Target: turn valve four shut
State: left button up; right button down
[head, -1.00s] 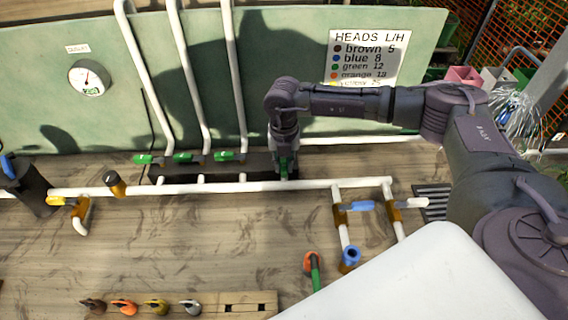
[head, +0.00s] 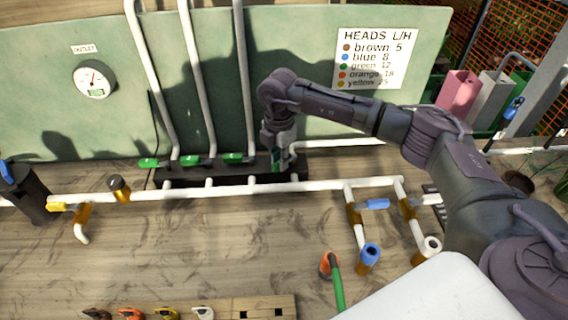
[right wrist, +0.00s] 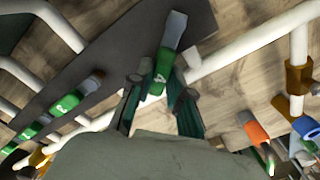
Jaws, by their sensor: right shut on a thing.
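Valve four's green handle (right wrist: 158,72) is the rightmost on the dark manifold (head: 225,176). My right gripper (head: 278,158) reaches down over it. In the right wrist view the gripper's fingers (right wrist: 160,88) are shut on the handle, one on each side. The handle lies at an angle to the manifold there; its mark is too blurred to read surely. The other three green handles (head: 149,163), (head: 191,161), (head: 233,158) lie along the manifold, pointing left. My left gripper is not in view.
White pipes rise behind the three other valves. An outlet gauge (head: 96,79) and a heads sign (head: 376,62) are on the green board.

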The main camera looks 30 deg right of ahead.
jog(key=w+m, duration=0.1)
jog(key=m, duration=0.2)
jog(key=shift+w+a+m+b, duration=0.15)
jog(key=shift+w+m+b, duration=0.15)
jog(key=shift+w+m, duration=0.1)
jog(key=shift+w+d+r+m, duration=0.1)
jog(key=shift+w+m, duration=0.2)
jog(key=shift+m, duration=0.4)
jog(key=shift+w+d+f+m, duration=0.1)
jog(key=shift+w+m, duration=0.15)
jog(key=shift+m, duration=0.45)
jog(key=shift+w+d+r+m, duration=0.1)
jog(key=shift+w+m, duration=0.2)
jog(key=shift+m, duration=0.4)
jog(key=c, duration=1.1)
grip_release()
notch_tip(320, 180, up, 12)
jog(key=shift+f, duration=0.1)
